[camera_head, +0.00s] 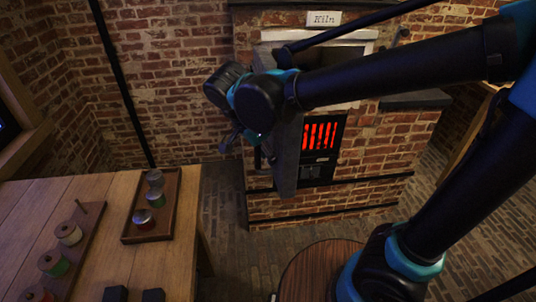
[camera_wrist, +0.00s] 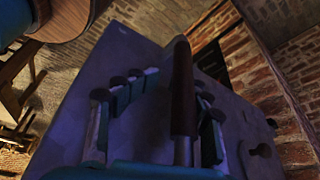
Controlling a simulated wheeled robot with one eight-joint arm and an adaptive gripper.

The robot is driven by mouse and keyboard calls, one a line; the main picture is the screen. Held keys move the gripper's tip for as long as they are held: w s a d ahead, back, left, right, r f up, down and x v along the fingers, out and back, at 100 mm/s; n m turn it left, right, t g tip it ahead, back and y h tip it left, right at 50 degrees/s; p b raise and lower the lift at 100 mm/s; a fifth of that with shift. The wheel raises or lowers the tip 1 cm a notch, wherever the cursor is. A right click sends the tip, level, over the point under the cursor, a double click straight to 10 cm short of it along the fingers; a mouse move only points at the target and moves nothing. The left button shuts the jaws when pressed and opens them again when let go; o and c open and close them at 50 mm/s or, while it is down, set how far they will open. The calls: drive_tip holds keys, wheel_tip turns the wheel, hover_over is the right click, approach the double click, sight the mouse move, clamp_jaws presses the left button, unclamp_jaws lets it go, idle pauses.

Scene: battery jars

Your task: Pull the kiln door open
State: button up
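The brick kiln (camera_head: 370,150) stands against the back wall under a "Kiln" sign. Its grey door (camera_head: 288,160) stands swung out from the opening, seen nearly edge-on in the head view; my arm hides part of it. In the wrist view, the door's flat face (camera_wrist: 75,115) fills the middle. A dark brown bar handle (camera_wrist: 183,90) rises between the fingers of my gripper (camera_wrist: 172,95). The fingers are spread on either side of the handle, with a gap visible on its left; contact on its right is unclear. In the head view, my gripper (camera_head: 230,143) is left of the door.
A wooden table (camera_head: 100,210) at the left holds a tray (camera_head: 165,232) with small jars and a rack (camera_head: 85,232) with several more. Red glowing bars (camera_head: 319,136) show low in the kiln front. Brick floor (camera_head: 228,215) is free between table and kiln.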

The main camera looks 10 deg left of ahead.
drive_tip(key=v, duration=1.2)
